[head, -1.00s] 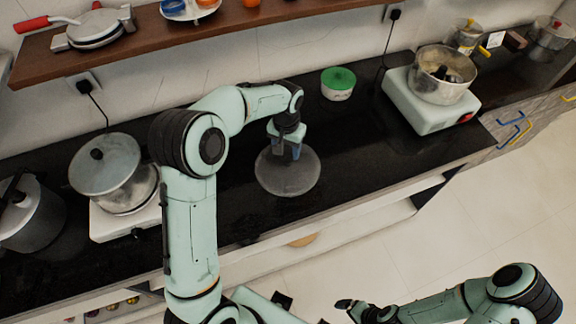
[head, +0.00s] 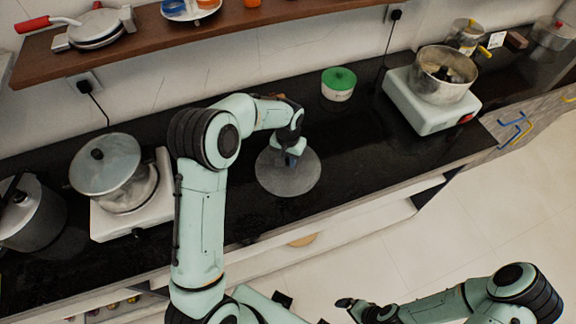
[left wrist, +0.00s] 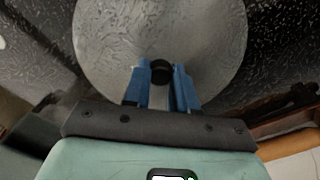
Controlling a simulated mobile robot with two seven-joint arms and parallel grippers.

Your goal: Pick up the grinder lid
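The grinder lid (head: 288,175) is a flat grey disc lying on the black counter, with a small black knob in its middle. The lid also fills the top middle of the left wrist view (left wrist: 205,35). My left gripper (head: 291,160) is low over the lid. In the left wrist view its blue fingers (left wrist: 160,75) stand close on both sides of the knob, with no clear gap, and look shut on it. In the head view the gripper hides the knob. My right gripper (head: 346,303) is at the bottom, away from the counter; its opening is too small to tell.
A green-topped tub (head: 338,84) is behind the lid. A wooden shelf (head: 150,38) runs above.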

